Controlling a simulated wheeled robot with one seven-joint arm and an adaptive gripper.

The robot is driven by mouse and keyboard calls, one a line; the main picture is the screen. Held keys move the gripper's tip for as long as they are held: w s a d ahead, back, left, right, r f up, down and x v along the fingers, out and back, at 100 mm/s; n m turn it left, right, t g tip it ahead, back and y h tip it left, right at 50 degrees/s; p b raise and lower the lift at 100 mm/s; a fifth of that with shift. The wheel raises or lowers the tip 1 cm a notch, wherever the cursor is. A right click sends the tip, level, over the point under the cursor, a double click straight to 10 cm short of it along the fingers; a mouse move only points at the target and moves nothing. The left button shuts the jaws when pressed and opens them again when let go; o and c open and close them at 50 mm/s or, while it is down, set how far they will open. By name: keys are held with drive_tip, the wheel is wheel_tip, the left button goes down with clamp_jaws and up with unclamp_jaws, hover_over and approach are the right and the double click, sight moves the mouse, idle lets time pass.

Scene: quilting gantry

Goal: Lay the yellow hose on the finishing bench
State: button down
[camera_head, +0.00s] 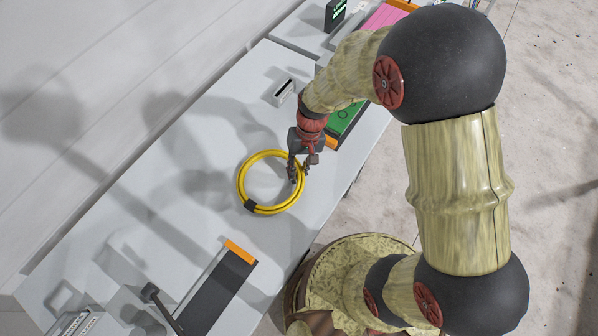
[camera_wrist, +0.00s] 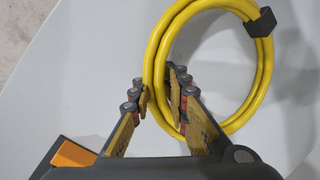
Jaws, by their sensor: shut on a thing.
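The yellow hose (camera_head: 247,178) is coiled into a ring with a black band on it. It is over the light grey bench (camera_head: 225,125), lying roughly flat; whether it touches the top is hard to tell. My gripper (camera_head: 297,178) is shut on the right side of the ring in the head view. In the wrist view my gripper (camera_wrist: 159,88) has one finger outside and one inside the yellow hose (camera_wrist: 265,75), pinching its near left side. The black band is away from my fingers. No label shows which bench this is.
A small pale slotted box (camera_head: 283,91) and a green board (camera_head: 345,117) lie beyond the hose. A dark mat with an orange end (camera_head: 218,290) and a black-headed lever (camera_head: 152,291) are nearer. Bench surface left of the hose is clear. A wall borders the far left.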

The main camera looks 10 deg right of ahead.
drive_tip(key=shift+s+d+f, duration=0.1)
drive_tip(key=shift+s+f, duration=0.3)
drive_tip(key=shift+f, duration=0.35)
drive_tip(key=c, duration=2.1)
unclamp_jaws()
drive_tip(key=shift+c, duration=0.2)
drive_tip(key=o, duration=0.5)
drive_tip(key=shift+w+d+r, duration=0.1)
drive_tip(key=shift+w, duration=0.25)
drive_tip(key=shift+w+r, duration=0.1)
drive_tip(key=shift+r, duration=0.1)
drive_tip(key=shift+w+r, duration=0.15)
drive_tip(key=shift+r, duration=0.15)
drive_tip(key=v, duration=1.1)
